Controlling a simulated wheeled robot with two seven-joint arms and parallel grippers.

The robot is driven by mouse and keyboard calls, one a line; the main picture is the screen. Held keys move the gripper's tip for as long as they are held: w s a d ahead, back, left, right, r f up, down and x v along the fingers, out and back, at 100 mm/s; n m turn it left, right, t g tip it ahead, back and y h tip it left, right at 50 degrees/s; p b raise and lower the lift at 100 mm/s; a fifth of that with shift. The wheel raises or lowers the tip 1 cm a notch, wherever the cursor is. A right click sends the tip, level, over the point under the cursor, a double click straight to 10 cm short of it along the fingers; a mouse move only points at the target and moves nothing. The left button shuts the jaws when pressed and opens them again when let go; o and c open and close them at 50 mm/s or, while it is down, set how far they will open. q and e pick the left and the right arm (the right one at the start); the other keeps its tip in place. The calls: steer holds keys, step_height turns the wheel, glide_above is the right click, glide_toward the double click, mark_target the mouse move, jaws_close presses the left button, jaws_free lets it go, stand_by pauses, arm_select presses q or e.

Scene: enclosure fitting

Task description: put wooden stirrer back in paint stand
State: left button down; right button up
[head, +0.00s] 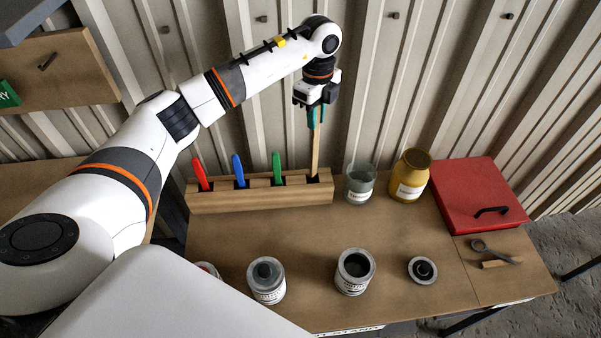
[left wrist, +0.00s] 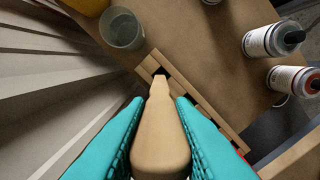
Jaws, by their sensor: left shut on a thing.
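The wooden stirrer (head: 316,150) is a flat pale stick, upright in the head view. My left gripper (head: 316,118) is shut on its upper part with teal fingers. The stirrer also shows in the left wrist view (left wrist: 160,135), pointing away between the fingers. The paint stand (head: 262,201) is a long wooden block at the back of the bench, with a red, a blue and a green handled tool in its other slots. The stirrer's lower end is at the rightmost slot, dark in the left wrist view (left wrist: 161,72). I cannot tell how deep it is.
A glass jar (head: 360,184) and a yellow jar (head: 410,176) stand just right of the stand. Paint cans (head: 267,281) (head: 354,272) and a small round tin (head: 423,270) stand in front. A red case (head: 480,195) is at the right. The bench middle is clear.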

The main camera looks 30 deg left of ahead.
mark_target(314, 146)
arm_select(q)
steer(key=f+p, duration=0.1)
steer(key=f, duration=0.4)
steer(key=shift+s+f, duration=0.1)
steer(key=shift+s, duration=0.1)
step_height(314, 146, down, 4)
steer(key=shift+r+p, duration=0.1)
steer(key=shift+p, duration=0.55)
steer(key=shift+f, duration=0.2)
arm_select(e)
steer(key=shift+s+d+r, duration=0.15)
steer(key=shift+d+r, duration=0.05)
steer(key=shift+r, duration=0.4)
steer(key=shift+s+d+r, duration=0.15)
steer(key=shift+d+r, duration=0.05)
steer(key=shift+r, duration=0.4)
arm_select(q)
steer(key=shift+f, duration=0.1)
arm_select(e)
steer(key=shift+f, duration=0.1)
arm_select(q)
steer(key=c, duration=1.3)
jaws_free()
steer(key=shift+o, duration=0.2)
